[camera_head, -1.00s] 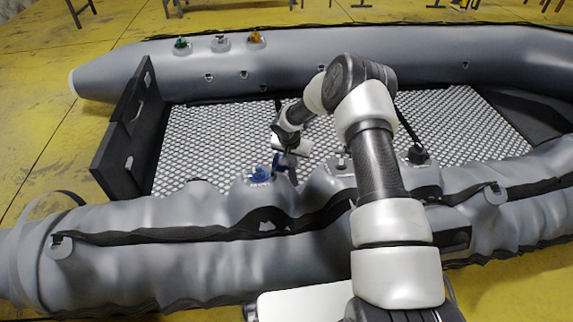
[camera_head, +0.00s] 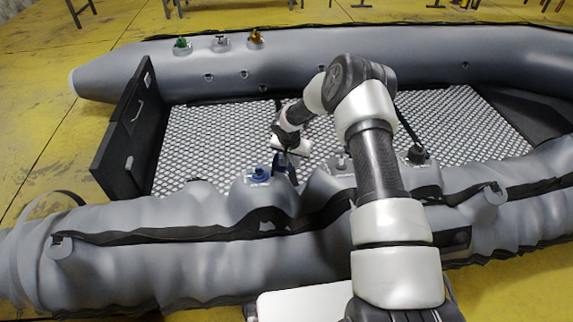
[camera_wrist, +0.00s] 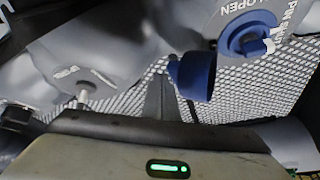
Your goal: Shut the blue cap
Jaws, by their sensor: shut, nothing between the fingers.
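The blue valve (camera_head: 259,175) sits on the near grey tube, left of my arm. In the wrist view the valve (camera_wrist: 250,36) is at the upper right, with "OPEN" lettering beside it. The blue cap (camera_wrist: 194,76) hangs off to the left of the valve, apart from its opening, so the valve is uncovered. My gripper (camera_wrist: 157,92) is shut and empty, its dark fingers just left of the cap; I cannot tell whether they touch it. In the head view my gripper (camera_head: 284,161) is just right of the valve, and its fingertips are hard to make out.
A grey valve (camera_wrist: 83,92) stands left of the fingers in the wrist view. A black valve (camera_head: 417,155) is on the near tube right of my arm. Green (camera_head: 181,43) and orange (camera_head: 255,37) valves are on the far tube. The patterned floor (camera_head: 215,140) is clear.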

